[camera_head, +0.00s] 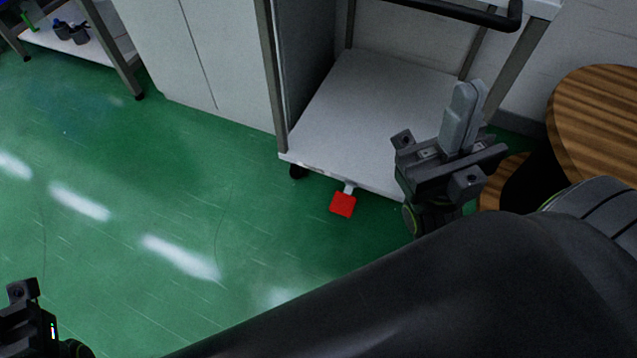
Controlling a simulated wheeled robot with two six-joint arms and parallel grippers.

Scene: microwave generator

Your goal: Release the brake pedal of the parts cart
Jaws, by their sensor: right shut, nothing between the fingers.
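The parts cart (350,110) stands upper right of centre, with a pale lower shelf, grey posts and a black handle bar at the top. Its red brake pedal (343,204) sticks out below the front edge of the lower shelf, low over the floor. My right gripper (471,91) is shut and empty, with its fingers pointing up in front of the shelf's right part. It is to the right of the pedal and apart from it. My right arm crosses the lower right and hides the cart's front right corner. Part of my left gripper shows at the lower left edge; its fingertips are out of view.
A black caster (298,171) shows under the cart's left front corner. A round wooden-topped table (600,115) stands at the right. White cabinets (190,50) stand left of the cart, and a workbench is at the far upper left. The green floor (150,190) is clear left of the pedal.

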